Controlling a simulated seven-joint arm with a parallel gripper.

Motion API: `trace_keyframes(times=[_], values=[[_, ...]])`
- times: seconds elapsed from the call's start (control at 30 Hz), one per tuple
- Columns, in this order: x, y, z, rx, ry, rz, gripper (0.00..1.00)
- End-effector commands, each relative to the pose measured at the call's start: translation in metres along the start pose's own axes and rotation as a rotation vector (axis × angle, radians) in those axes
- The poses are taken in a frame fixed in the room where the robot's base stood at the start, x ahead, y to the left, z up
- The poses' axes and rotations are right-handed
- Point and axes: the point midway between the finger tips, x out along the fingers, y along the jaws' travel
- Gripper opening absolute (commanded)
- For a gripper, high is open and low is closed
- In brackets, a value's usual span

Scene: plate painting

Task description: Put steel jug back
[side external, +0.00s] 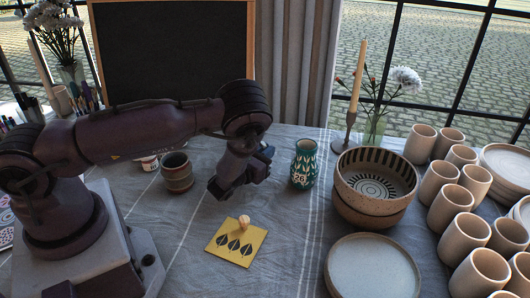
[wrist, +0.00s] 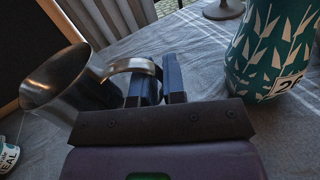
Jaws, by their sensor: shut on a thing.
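The steel jug (wrist: 68,82) is at the left of the wrist view, a shiny metal vessel, slightly tilted in that picture. Its curved handle (wrist: 135,66) reaches to the fingers of my gripper (wrist: 158,84), which are shut on it. In the side external view my gripper (side external: 238,190) is low over the cloth, left of the green patterned vase, and hides the jug. I cannot tell whether the jug touches the table.
The green and white vase (side external: 304,164) stands close on the right; it also shows in the wrist view (wrist: 272,50). A brown cup (side external: 177,172) stands left. A yellow leaf tile (side external: 235,242) with a small wooden piece lies in front. Stacked bowls (side external: 370,188) stand right.

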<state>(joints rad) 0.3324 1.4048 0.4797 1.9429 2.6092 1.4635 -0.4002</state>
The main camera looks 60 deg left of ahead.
Motion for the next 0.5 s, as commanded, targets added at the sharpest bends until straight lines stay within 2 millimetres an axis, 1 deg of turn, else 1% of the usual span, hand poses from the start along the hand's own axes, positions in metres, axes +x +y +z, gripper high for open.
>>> trace_keyframes(times=[0.37,0.4,0.47,0.5], values=[[0.0003,-0.0002,-0.0037,0.002,-0.002,0.000,0.00],[0.0002,-0.0004,-0.0036,0.000,-0.001,0.000,0.20],[0.0001,-0.0004,-0.0035,0.000,-0.001,0.000,0.34],[0.0001,-0.0003,-0.0035,0.000,-0.001,0.000,0.36]])
